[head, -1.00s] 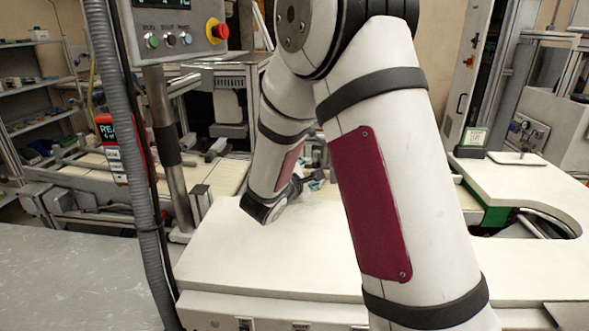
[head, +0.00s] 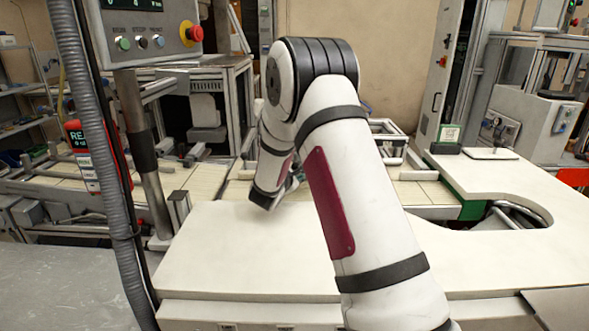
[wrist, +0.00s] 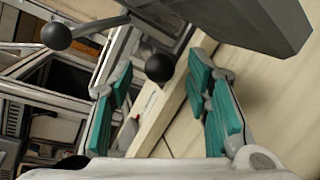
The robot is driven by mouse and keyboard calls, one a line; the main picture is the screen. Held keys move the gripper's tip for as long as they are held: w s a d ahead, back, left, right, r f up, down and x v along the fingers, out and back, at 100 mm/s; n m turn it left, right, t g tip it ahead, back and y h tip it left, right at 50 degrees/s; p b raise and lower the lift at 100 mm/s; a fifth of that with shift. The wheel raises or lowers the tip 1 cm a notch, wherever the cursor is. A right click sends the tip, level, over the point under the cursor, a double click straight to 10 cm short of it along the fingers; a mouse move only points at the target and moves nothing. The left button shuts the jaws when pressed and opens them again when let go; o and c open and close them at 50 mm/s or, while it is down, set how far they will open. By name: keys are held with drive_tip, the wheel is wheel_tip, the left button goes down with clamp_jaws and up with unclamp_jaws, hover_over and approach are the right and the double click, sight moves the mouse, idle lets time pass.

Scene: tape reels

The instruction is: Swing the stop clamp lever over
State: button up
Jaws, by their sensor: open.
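In the wrist view a dark lever arm (wrist: 95,26) ends in a round black knob (wrist: 56,36) at the upper left. A second black knob (wrist: 160,68) is near the middle, under a grey block (wrist: 240,22). I cannot tell which knob belongs to the stop clamp lever. My gripper (wrist: 158,88) is open, with teal pads on both fingers. The second knob appears between the fingertips or just beyond them; no contact is clear. In the head view my arm hides most of the gripper and the clamp.
A conveyor with pale slats (head: 200,180) runs behind the white worktop (head: 230,250). A metal post and control box (head: 150,30) with a red button stand at the left. A metal frame (head: 388,140) stands behind my arm.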

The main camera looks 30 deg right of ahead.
drive_tip(key=shift+w+d+f, duration=0.1)
drive_tip(key=shift+w+d, duration=0.25)
drive_tip(key=shift+d, duration=0.1)
clamp_jaws()
